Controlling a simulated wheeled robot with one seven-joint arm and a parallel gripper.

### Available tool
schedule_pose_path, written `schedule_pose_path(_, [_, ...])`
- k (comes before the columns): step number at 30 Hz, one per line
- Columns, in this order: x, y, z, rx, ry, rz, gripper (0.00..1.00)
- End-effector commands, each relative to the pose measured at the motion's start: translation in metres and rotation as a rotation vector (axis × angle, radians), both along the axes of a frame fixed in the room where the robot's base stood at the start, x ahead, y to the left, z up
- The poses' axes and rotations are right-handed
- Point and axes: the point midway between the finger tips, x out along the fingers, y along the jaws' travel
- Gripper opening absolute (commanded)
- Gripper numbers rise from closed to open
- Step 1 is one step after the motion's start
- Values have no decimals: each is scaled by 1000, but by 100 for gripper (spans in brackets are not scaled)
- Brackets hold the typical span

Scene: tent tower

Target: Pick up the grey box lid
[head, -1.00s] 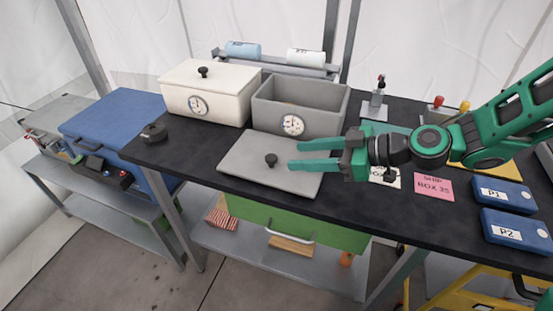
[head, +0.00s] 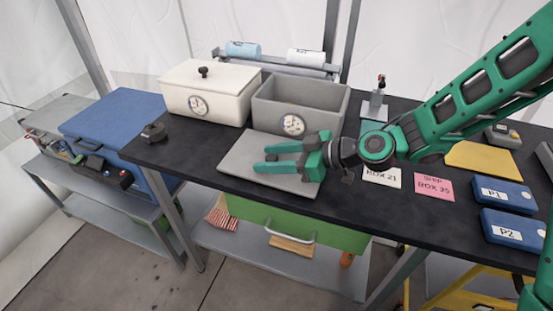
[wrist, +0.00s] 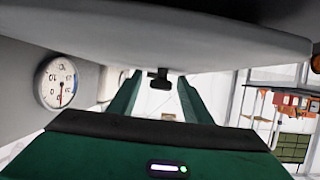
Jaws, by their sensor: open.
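The grey box lid (head: 238,160) lies flat on the dark table in front of the open grey box (head: 292,103). My gripper (head: 259,158) is open and low over the lid, its fingers pointing left across it. In the head view the fingers mostly hide the lid's black knob. The wrist view looks inverted: the lid (wrist: 160,30) spans the top, and its black knob (wrist: 158,79) shows between the two green fingertips (wrist: 160,85), with space on each side. The fingers are not closed on it.
A white lidded box (head: 208,95) stands behind left, and a small black object (head: 153,132) sits near the table's left end. Pink (head: 433,186) and white (head: 382,177) cards and blue cases (head: 503,193) lie to the right. The grey box's dial (wrist: 57,82) is close beside the gripper.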

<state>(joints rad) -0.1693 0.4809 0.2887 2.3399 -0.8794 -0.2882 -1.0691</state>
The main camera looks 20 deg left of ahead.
Motion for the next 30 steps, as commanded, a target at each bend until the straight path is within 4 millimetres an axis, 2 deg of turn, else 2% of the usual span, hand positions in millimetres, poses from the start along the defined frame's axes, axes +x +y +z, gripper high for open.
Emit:
schedule_pose_path(3, [0,0,0,0,0,0,42])
schedule_pose_path(8, [0,-1,0,0,0,0,4])
schedule_pose_path(9, [0,-1,0,0,0,0,0])
schedule_pose_path(22, [0,-1,6,0,-1,0,0])
schedule_pose_path(30, [1,-1,34,0,-5,0,0])
